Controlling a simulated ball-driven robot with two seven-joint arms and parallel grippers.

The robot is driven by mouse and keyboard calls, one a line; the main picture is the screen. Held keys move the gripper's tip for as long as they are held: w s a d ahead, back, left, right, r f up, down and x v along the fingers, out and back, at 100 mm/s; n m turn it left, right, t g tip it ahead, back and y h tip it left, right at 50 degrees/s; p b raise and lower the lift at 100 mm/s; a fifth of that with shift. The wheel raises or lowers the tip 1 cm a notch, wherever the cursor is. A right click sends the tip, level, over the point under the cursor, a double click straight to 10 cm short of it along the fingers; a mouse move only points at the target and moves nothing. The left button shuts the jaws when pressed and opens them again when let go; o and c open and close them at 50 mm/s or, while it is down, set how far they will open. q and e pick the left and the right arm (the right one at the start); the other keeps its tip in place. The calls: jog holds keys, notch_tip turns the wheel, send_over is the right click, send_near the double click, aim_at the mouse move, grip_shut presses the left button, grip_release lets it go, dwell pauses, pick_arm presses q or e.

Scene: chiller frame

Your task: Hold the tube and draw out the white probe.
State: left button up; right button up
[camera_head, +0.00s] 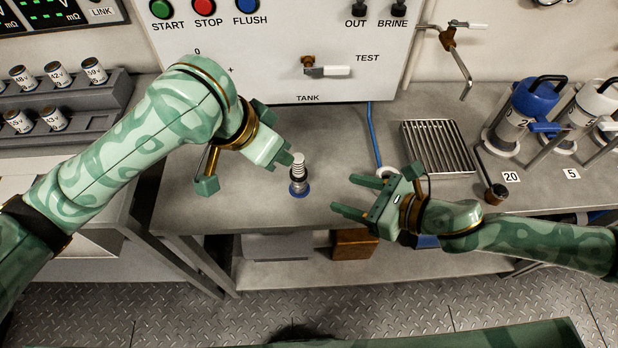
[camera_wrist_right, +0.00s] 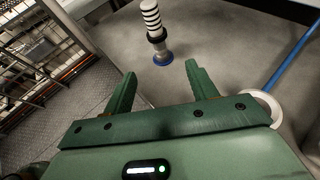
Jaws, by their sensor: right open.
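A small upright tube (camera_head: 299,187) stands on the grey bench with a blue base and a dark collar. The white probe (camera_head: 298,165), ringed with dark stripes, sticks up from it. The wrist view also shows the striped probe (camera_wrist_right: 151,17) and the tube's blue foot (camera_wrist_right: 163,58), beyond my fingertips. My right gripper (camera_head: 348,193) is open and empty, to the right of the tube and apart from it. My left gripper (camera_head: 287,158) is just left of the probe top; its finger gap is hard to make out, and I cannot tell whether it touches.
A metal drain grate (camera_head: 437,147) and a blue hose (camera_head: 373,137) ending in a white ring lie behind my right gripper. A tank panel (camera_head: 290,60) stands at the back. Capped canisters (camera_head: 516,120) are at right, a vial rack (camera_head: 60,110) at left. The bench's front edge is close.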

aim_at(304, 181)
jog(key=x, duration=1.5)
jog(key=shift+a+f, duration=0.15)
